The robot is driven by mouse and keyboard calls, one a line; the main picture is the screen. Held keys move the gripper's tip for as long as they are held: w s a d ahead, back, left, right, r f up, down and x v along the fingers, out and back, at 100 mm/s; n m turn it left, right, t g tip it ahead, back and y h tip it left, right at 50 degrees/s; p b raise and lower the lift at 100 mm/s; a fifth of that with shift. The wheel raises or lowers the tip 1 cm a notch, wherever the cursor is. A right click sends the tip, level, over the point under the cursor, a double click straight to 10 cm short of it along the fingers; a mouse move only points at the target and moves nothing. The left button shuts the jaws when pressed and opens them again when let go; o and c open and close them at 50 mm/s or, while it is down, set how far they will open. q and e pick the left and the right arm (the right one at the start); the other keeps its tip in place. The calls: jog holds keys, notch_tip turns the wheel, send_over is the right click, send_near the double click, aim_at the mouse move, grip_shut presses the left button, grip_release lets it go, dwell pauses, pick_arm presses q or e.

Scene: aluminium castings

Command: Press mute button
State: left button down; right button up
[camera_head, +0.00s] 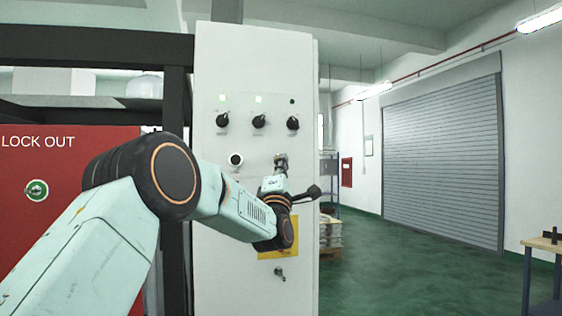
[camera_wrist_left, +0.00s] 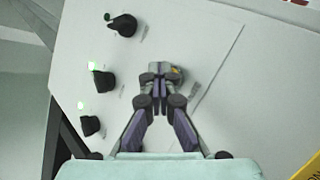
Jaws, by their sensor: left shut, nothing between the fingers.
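The white control cabinet (camera_head: 212,215) stands ahead with knobs and buttons on its face. A round black button with a pale rim (camera_head: 235,159) sits below the left knob. My left gripper (camera_head: 281,160) is at the panel, right of that button and below the right knob. In the left wrist view my left gripper (camera_wrist_left: 158,70) is shut and empty. A small grey and yellowish fitting (camera_wrist_left: 177,73) shows partly behind its fingertips. I cannot tell if they touch it. No label is readable, so I cannot tell which control is mute.
Three black knobs, left (camera_head: 222,119), middle (camera_head: 259,121) and right (camera_head: 292,122), sit above the gripper. A key switch (camera_head: 280,274) is below my arm, near a yellow label (camera_head: 265,248). A red lock-out cabinet (camera_head: 75,185) stands left.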

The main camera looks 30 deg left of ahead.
dwell(0.4)
pick_arm(q)
jog(key=shift+s+d+b, duration=0.6)
jog(key=shift+b, duration=0.2)
jog(key=s+d+b, duration=0.3)
jog(key=shift+s+d, duration=0.1)
jog(key=shift+d, duration=0.25)
